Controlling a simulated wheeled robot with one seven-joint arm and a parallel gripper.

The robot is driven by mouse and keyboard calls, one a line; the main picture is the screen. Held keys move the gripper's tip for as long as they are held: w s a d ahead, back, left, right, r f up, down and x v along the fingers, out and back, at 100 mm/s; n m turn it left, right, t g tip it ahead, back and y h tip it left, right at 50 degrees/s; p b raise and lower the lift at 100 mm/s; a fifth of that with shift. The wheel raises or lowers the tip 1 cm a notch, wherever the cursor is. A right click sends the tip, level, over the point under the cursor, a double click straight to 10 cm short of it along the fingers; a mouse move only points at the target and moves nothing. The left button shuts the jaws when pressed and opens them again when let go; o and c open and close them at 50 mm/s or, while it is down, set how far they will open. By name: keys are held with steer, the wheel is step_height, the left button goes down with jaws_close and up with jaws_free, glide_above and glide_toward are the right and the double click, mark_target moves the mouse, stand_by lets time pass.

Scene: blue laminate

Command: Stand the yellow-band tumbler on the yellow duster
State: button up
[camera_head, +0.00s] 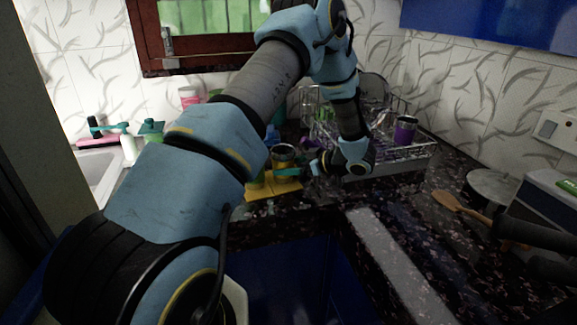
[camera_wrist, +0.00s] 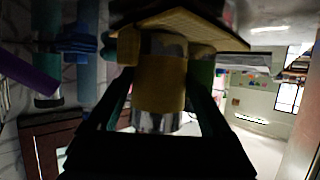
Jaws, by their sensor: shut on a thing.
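The yellow-band tumbler (camera_head: 284,153) is a metal cup with a broad yellow band. It stands upright over the yellow duster (camera_head: 287,188), a flat yellow cloth on the dark speckled counter. My gripper (camera_head: 286,172) reaches in from the right and is shut around the tumbler. In the upside-down wrist view the tumbler (camera_wrist: 158,85) sits between my two fingers (camera_wrist: 160,100), with the duster (camera_wrist: 190,22) right at its base. It looks on or very close to the cloth; I cannot tell whether they touch. My arm covers part of the area left of it.
A wire dish rack (camera_head: 400,150) stands behind and right, with a purple cup (camera_head: 405,131) in it. A yellow-green item (camera_head: 257,181) is close left of the tumbler, partly behind my arm. A wooden spoon (camera_head: 455,203) lies on the right counter.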

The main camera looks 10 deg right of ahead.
steer(key=shift+f, duration=0.15)
steer(key=o, duration=1.3)
steer(key=b+v, duration=0.3)
steer(key=v, duration=0.9)
steer(key=shift+d, duration=0.1)
